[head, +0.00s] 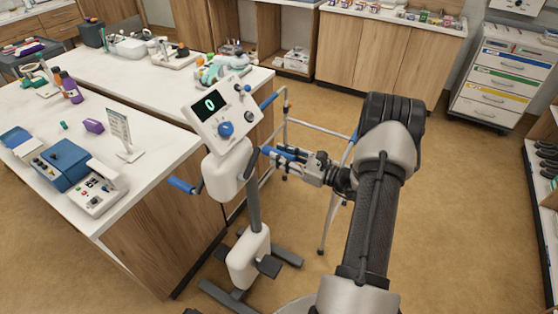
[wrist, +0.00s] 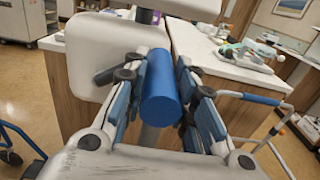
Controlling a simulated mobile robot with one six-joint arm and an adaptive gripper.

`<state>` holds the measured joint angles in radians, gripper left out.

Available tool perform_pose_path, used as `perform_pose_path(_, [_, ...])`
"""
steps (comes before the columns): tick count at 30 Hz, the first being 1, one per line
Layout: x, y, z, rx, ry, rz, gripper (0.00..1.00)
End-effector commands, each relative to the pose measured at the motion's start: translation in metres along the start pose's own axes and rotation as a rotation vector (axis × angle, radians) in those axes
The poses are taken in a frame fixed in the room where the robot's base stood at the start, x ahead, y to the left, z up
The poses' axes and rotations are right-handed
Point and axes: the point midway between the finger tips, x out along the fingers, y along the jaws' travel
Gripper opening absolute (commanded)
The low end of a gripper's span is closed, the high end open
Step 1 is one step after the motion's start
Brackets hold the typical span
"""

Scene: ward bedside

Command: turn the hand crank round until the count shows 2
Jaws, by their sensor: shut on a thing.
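A white pedal-exerciser machine (head: 227,174) stands on the floor beside the counter. Its tilted console (head: 237,118) has a dark display (head: 210,104) showing a green 0. One blue crank handle (head: 182,185) sticks out on the left side of the machine. My gripper (head: 283,153) is on the right side, shut on the other blue crank handle (wrist: 161,88). In the wrist view this handle lies between the two finger pads, pointing toward the camera. The fingers largely hide that handle in the head view.
A white-topped counter (head: 150,160) with several items stands close on the left. A walking frame (head: 322,131) stands just behind my gripper. A drawer cart (head: 502,80) is at the back right.

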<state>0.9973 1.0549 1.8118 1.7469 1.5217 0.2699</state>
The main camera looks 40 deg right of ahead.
Motion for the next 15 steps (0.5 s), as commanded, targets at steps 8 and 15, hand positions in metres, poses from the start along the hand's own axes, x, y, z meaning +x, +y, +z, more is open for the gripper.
perform_pose_path(8, [0.000, -0.001, -0.007, 0.003, 0.004, 0.002, 0.02])
perform_pose_path(15, [-0.001, -0.015, -0.047, 0.004, 0.006, 0.003, 0.02])
